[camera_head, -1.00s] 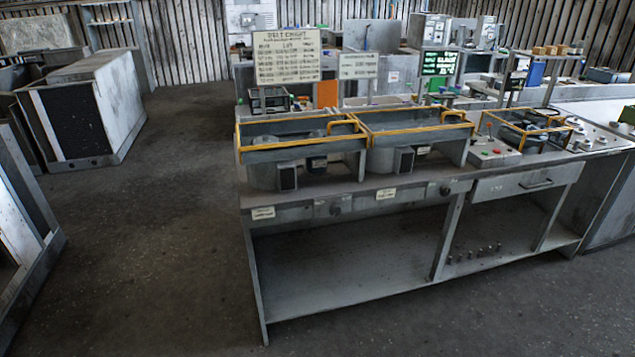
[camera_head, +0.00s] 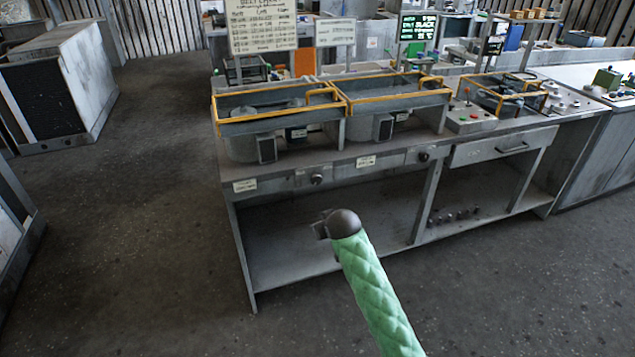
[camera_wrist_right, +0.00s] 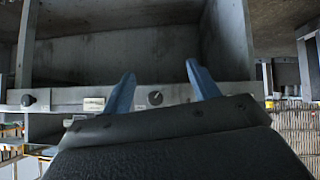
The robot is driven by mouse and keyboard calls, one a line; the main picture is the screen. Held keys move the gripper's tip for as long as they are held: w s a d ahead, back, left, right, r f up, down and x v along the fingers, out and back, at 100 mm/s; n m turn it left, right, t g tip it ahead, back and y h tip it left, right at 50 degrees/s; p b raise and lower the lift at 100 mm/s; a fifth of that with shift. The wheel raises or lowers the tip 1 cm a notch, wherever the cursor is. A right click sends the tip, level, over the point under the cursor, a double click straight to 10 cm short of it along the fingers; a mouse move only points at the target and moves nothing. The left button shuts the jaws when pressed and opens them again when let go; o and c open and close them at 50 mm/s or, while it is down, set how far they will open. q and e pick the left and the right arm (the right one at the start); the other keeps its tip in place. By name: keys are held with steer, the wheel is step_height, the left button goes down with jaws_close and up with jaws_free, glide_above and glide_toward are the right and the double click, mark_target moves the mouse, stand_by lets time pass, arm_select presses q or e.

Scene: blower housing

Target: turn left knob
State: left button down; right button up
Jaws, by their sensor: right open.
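The left knob (camera_head: 317,179) is a small dark round knob on the grey front panel of the bench, below the left belt unit. It also shows in the right wrist view (camera_wrist_right: 154,98), where the picture is upside down, between the two blue fingers. My right gripper (camera_wrist_right: 160,70) is open, with nothing between its fingers. In the head view my right arm, in a green padded sleeve, comes from below, and its dark wrist end (camera_head: 343,223) is just below the knob in the picture. The gap to the knob cannot be judged exactly. My left gripper is out of view.
A second knob (camera_head: 424,156) is further right on the panel, and a label (camera_head: 366,161) is between them. Yellow-railed units (camera_head: 276,125) stand on the bench top. A drawer (camera_head: 505,146) is at right. The lower shelf (camera_head: 290,262) and floor in front are largely clear.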

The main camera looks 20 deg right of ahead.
steer(key=w+d+t, duration=0.2)
steer(key=w, duration=0.4)
steer(key=n+t+y, duration=0.1)
steer(key=t, duration=0.5)
glide_toward(317, 181)
steer(key=w, duration=0.2)
steer(key=w+p, duration=0.2)
steer(key=w, duration=0.4)
steer(key=shift+w+a, duration=0.1)
steer(key=shift+w, duration=0.1)
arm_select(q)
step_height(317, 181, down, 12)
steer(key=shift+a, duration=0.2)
arm_select(e)
steer(key=shift+w+f, duration=0.15)
steer(key=shift+w, duration=0.35)
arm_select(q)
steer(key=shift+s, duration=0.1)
arm_select(e)
steer(key=shift+c, duration=0.4)
steer(key=c, duration=0.9)
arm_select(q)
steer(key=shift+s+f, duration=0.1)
